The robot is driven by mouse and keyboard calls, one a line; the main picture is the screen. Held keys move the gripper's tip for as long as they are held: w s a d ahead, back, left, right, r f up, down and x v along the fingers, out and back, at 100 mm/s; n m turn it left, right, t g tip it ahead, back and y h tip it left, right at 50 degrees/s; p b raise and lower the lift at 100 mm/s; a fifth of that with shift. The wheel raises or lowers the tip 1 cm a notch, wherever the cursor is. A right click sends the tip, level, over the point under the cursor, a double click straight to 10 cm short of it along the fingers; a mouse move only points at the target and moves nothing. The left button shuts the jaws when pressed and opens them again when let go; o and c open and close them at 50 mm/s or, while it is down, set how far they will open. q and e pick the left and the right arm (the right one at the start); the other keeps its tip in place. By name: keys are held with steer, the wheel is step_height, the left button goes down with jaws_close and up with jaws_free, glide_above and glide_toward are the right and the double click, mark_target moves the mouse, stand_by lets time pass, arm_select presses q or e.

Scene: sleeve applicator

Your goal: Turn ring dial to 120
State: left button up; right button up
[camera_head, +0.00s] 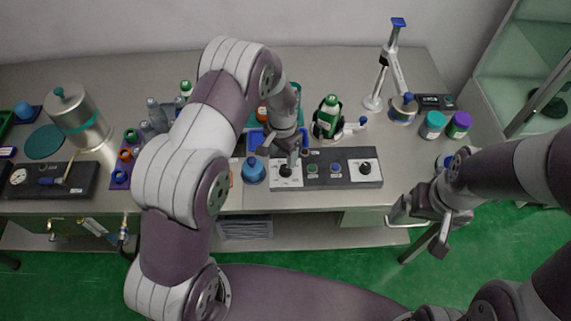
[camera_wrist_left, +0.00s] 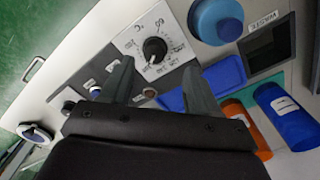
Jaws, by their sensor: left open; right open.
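A black knob (camera_wrist_left: 155,49) sits on a white dial plate (camera_wrist_left: 170,22) marked with numbers and °C in the left wrist view. In the head view this knob (camera_head: 286,170) is at the left end of a dark control panel (camera_head: 325,181). My left gripper (camera_wrist_left: 158,66) is open, its fingers apart on either side of the knob in the picture; I cannot tell whether they touch it. In the head view my left gripper (camera_head: 281,157) hangs just above that dial. The knob's exact setting is too small to read. My right gripper (camera_head: 420,223) is open and empty off the table's front edge.
A blue bottle (camera_head: 253,171) stands close left of the panel. A green-capped bottle (camera_head: 328,112) stands behind.

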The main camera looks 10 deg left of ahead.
mark_target(285, 169)
arm_select(q)
steer(key=f, duration=0.3)
steer(key=d+f, duration=0.1)
steer(key=f, duration=0.1)
steer(key=shift+s+f+p, duration=0.2)
steer(key=shift+p, duration=0.2)
steer(key=shift+w+a+f, duration=0.1)
steer(key=shift+a+f, duration=0.15)
steer(key=shift+d, duration=0.15)
steer(key=shift+c, duration=0.6)
steer(key=shift+r, duration=0.1)
steer(key=c, duration=0.9)
arm_select(e)
steer(key=shift+s+d+r, duration=0.25)
steer(key=shift+d+r, duration=0.15)
steer(key=shift+r, duration=0.25)
steer(key=shift+f, duration=0.15)
